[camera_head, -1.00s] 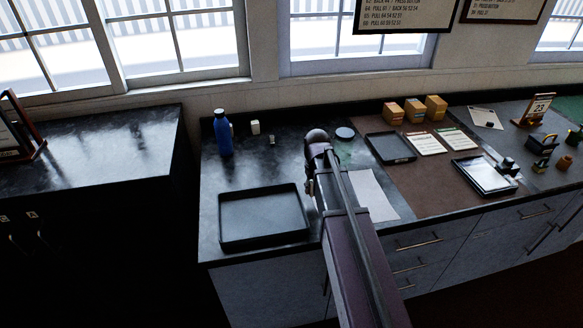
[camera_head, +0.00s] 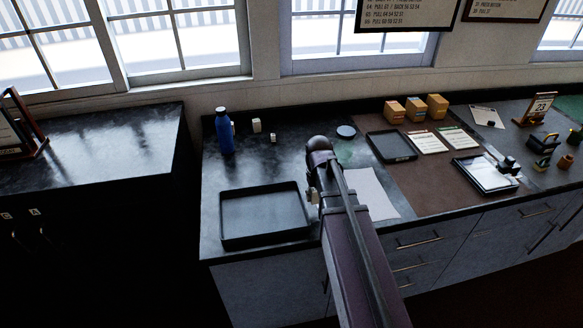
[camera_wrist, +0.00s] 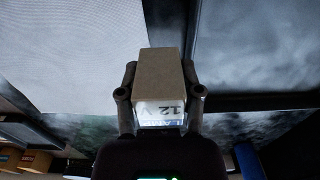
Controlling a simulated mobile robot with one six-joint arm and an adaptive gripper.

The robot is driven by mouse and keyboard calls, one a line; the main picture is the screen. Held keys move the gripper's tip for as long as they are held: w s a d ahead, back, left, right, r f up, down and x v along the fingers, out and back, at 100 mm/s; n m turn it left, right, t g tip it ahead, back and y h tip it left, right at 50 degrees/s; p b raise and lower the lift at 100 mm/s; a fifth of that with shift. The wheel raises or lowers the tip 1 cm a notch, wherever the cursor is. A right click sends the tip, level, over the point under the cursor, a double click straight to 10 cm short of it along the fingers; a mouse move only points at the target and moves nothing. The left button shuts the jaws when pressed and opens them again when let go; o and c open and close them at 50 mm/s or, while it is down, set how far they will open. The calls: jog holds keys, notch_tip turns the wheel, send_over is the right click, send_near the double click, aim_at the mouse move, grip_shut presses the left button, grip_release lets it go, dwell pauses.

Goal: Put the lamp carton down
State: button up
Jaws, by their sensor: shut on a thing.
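The lamp carton (camera_wrist: 160,75) is a small brown box with a pale label reading "12 V", upside down in the wrist view. My gripper (camera_wrist: 160,95) is shut on it, one finger on each side. In the wrist view the carton appears between the pale sheet (camera_wrist: 70,50) on the left and the black tray (camera_wrist: 260,102) on the right. I cannot tell its height above the counter. In the head view my arm hides most of the gripper and carton, just right of the tray (camera_head: 222,243).
A blue bottle (camera_head: 224,132) and two small pale items (camera_head: 256,125) stand behind the tray. The white sheet (camera_head: 374,193) lies right of my arm. The large tray looks empty.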

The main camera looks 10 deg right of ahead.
jog(key=shift+s+a, duration=0.15)
jog(key=shift+s, duration=0.45)
jog(key=shift+w, duration=0.15)
jog(key=w+a, duration=0.1)
jog(key=w, duration=0.3)
jog(key=w+f+b, duration=0.1)
jog(key=w, duration=0.4)
jog(key=w+a, duration=0.1)
jog(key=w, duration=0.4)
jog(key=shift+w+a+f, duration=0.1)
jog(key=shift+a+f, duration=0.05)
jog(key=shift+a, duration=0.15)
jog(key=shift+w+a+f, duration=0.1)
jog(key=shift+w+a, duration=0.05)
jog(key=shift+w, duration=0.5)
notch_tip(320, 180, down, 4)
jog(key=b, duration=0.4)
jog(key=shift+r, duration=0.25)
